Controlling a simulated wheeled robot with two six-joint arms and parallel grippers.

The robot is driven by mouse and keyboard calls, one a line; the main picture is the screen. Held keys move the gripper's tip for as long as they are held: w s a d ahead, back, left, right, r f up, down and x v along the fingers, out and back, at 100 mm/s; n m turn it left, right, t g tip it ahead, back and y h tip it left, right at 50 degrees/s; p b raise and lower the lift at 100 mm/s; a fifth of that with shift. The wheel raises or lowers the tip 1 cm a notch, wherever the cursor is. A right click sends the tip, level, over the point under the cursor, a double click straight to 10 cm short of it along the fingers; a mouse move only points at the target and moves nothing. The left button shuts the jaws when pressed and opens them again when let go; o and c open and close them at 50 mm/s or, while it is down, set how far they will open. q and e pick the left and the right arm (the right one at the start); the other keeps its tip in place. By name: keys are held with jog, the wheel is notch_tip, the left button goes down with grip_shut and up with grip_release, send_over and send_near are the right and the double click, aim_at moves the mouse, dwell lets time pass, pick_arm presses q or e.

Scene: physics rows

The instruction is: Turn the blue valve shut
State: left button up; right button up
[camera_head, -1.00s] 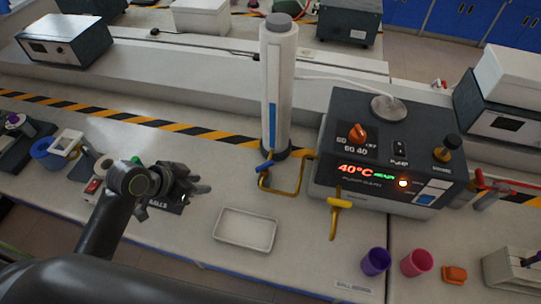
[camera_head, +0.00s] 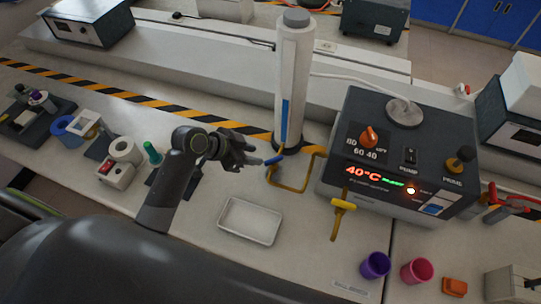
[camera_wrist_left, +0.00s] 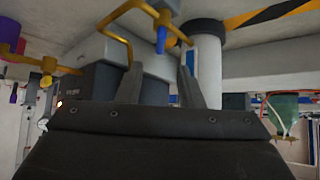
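The blue valve handle (camera_head: 274,159) sits on a brass-coloured bent pipe (camera_head: 292,186) at the foot of a white column (camera_head: 294,85). My left gripper (camera_head: 256,158) is just left of the handle, its fingers pointing at it. In the left wrist view, the blue handle (camera_wrist_left: 161,39) shows ahead, between the lines of the two spread fingers (camera_wrist_left: 160,75). The gripper is open and empty; I cannot tell whether a fingertip touches the handle. My right gripper is not in view.
A heater box (camera_head: 385,185) with a lit 40°C display stands right of the pipe. A yellow-handled valve (camera_head: 343,204) is at its front, a red-handled one (camera_head: 510,203) at its right. A white tray (camera_head: 250,221) lies in front. Purple (camera_head: 375,265) and pink (camera_head: 417,270) cups stand front right.

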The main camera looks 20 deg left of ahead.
aim_at(273, 159)
pick_arm(q)
jog(key=p+x, duration=0.1)
jog(key=x, duration=0.7)
jog(key=shift+w+f, duration=0.1)
jog(key=shift+c, duration=0.4)
grip_shut()
